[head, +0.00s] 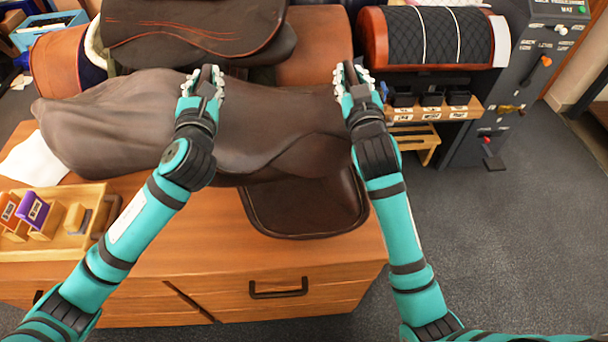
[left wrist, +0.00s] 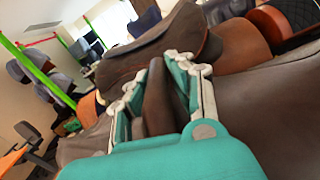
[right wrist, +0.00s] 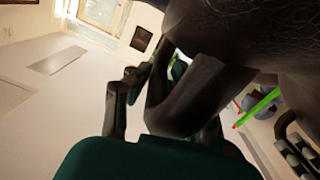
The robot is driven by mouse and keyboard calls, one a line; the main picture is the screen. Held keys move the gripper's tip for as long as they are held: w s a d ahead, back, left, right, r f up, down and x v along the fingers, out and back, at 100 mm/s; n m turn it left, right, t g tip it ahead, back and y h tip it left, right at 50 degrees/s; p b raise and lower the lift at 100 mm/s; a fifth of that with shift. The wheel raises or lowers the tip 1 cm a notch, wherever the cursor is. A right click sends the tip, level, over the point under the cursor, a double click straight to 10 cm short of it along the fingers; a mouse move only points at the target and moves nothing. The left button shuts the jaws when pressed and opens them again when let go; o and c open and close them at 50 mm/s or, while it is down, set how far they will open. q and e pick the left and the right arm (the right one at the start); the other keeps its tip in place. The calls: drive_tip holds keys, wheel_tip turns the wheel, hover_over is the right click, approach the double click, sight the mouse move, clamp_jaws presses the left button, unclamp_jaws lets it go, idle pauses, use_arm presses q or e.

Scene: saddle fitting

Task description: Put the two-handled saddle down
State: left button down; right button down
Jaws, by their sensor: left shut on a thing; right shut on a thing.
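The two-handled saddle (head: 270,125) is large, smooth and brown. In the head view it lies across the middle, over the wooden chest (head: 180,255), with a dark flap (head: 310,208) at its near right side. I cannot tell whether it touches the chest top. My left gripper (head: 207,78) is shut on a brown handle, which shows between its fingers in the left wrist view (left wrist: 156,98). My right gripper (head: 350,75) is shut on the other handle, seen close up in the right wrist view (right wrist: 190,98). My grippers hide most of both handles in the head view.
A wooden tray (head: 70,245) with coloured blocks and a white cloth (head: 38,160) are on the chest's left. Another dark saddle (head: 190,30) stands behind. A black quilted roll (head: 435,38) and a grey control cabinet (head: 540,70) stand right. Floor at lower right is clear.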

use_arm(q)
drive_tip(key=shift+s+d+f, duration=0.1)
drive_tip(key=shift+d, duration=0.15)
use_arm(e)
drive_tip(key=shift+a, duration=0.2)
